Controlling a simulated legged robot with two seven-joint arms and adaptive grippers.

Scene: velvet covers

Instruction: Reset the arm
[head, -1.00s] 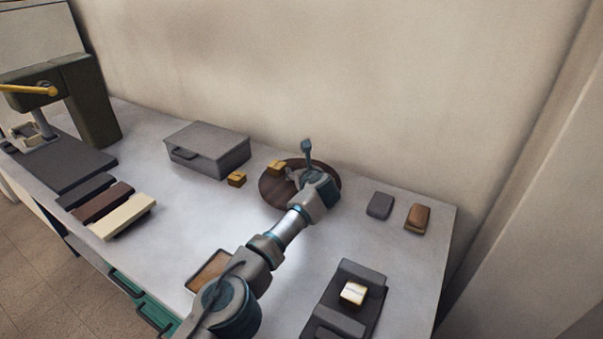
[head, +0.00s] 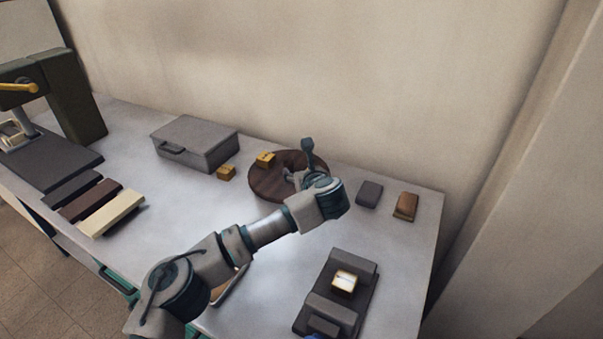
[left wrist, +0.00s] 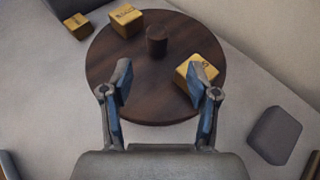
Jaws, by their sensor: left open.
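My left arm reaches across the table from the bottom of the head view. Its gripper (head: 300,163) is over the round dark wooden disc (head: 262,190), and partly hides it. In the left wrist view the gripper (left wrist: 160,95) is open, with its two fingers apart and nothing between them. Below it the disc (left wrist: 110,70) carries a yellow block (left wrist: 196,72) near the right fingertip, another yellow block (left wrist: 125,20) at the far edge, and a dark knob (left wrist: 157,41). I cannot tell whether the right finger touches the nearer block. My right gripper is not in view.
A grey case (head: 195,142) and a small yellow block (head: 226,172) stand left of the disc. A grey block (head: 369,193) and a brown block (head: 406,205) lie right. A dark fixture (head: 320,305) holds a pale block (head: 344,281). A green press (head: 75,100) stands far left.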

